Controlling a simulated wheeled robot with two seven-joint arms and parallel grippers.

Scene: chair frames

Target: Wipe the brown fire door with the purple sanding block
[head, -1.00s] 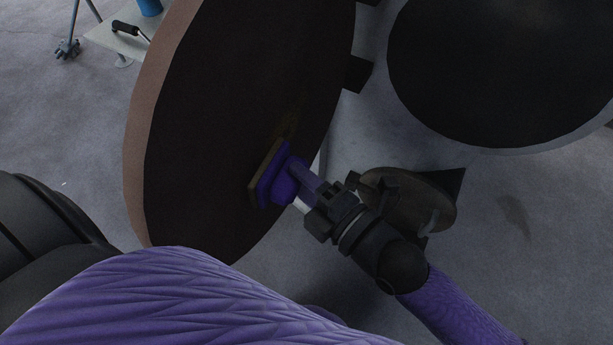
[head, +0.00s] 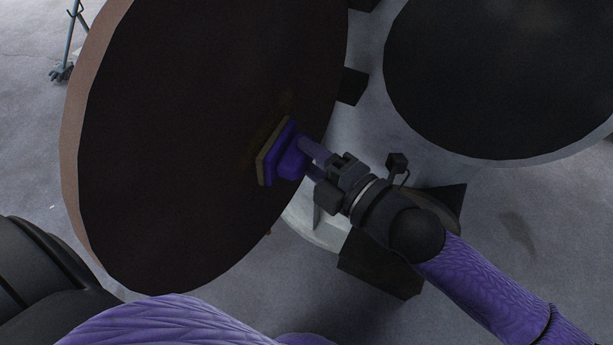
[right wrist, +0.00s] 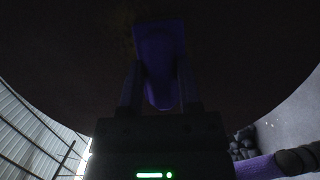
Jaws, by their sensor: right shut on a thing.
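The brown fire door (head: 190,130) is a large round dark-brown disc with a lighter rim, filling the left and middle of the head view. The purple sanding block (head: 285,158) has a tan pad on its far side, which is against or very close to the door's face near its right part. My right gripper (head: 312,167) is shut on the block's purple handle, and the block also shows between the fingers in the right wrist view (right wrist: 160,65). A faint yellowish patch shows on the door beside the block. My left gripper is not in view.
A second round dark disc with a pale rim (head: 500,75) stands at the upper right. Dark blocks jut out behind the door's right edge. A pale round base (head: 318,222) and dark pieces lie under my right arm. Grey floor is open at the lower right.

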